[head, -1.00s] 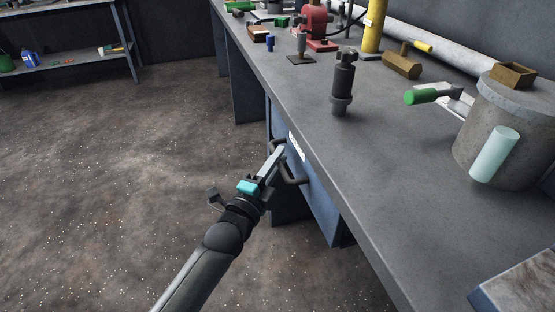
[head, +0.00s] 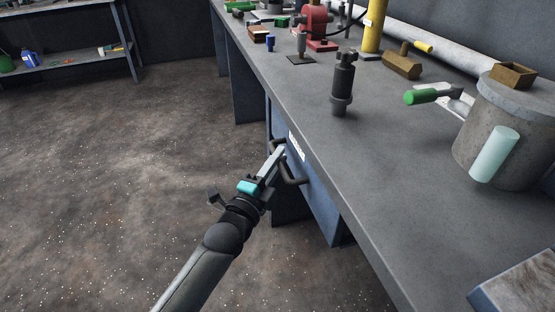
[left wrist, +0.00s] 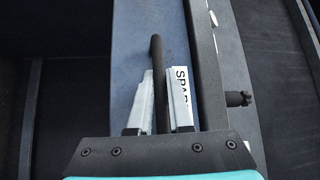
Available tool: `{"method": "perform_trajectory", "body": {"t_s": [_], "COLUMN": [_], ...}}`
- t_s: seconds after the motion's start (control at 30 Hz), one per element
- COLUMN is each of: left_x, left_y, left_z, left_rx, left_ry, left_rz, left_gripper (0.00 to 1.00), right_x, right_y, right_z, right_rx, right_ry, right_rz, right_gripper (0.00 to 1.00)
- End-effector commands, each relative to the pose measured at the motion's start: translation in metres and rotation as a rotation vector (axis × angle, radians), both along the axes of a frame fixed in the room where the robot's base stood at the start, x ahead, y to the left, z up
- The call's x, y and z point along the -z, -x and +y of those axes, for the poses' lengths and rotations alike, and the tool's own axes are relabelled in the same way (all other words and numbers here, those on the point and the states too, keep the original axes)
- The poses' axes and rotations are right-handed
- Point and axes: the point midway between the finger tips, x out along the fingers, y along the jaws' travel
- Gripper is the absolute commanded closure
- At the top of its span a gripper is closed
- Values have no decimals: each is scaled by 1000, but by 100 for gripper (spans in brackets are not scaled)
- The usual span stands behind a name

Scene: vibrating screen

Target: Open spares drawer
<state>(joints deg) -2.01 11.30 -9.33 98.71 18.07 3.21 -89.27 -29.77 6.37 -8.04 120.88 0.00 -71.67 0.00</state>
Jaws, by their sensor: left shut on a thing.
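The spares drawer (head: 319,205) is a blue front under the bench top, with a white label (head: 297,147) at its upper edge. In the left wrist view part of the label reads "SPA" and the rest is hidden by a finger. The drawer has a dark bar handle (head: 292,181), which also shows in the left wrist view (left wrist: 157,60). My left gripper (head: 278,156) is at the handle, with its two pale fingers (left wrist: 163,100) on either side of the bar, shut on it. My right gripper is not in view.
The grey bench top (head: 400,190) overhangs the drawer. A dark cylindrical tool (head: 343,85) stands near its edge. A green-handled item (head: 422,97) and a concrete-like drum (head: 510,130) are further right. The floor (head: 120,170) left of the bench is clear.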

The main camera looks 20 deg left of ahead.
Motion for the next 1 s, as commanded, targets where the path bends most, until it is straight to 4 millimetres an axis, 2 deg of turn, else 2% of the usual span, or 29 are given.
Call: {"method": "perform_trajectory", "body": {"t_s": [0.37, 0.53, 0.77, 1.0], "left_x": [0, 0, -1, -2], "left_y": [0, 4, 24, 55], "left_z": [0, 6, 34, 80], "left_rx": [0, 0, 1, 0], "left_ry": [0, -4, -9, -8], "left_rz": [1, 2, 6, 8], "left_gripper": [100, 100, 100, 100], "right_x": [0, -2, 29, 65], "right_y": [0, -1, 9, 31], "right_z": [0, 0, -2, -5], "right_rx": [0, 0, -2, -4], "right_ry": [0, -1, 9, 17], "right_rz": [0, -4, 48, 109], "right_gripper": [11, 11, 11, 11]}}
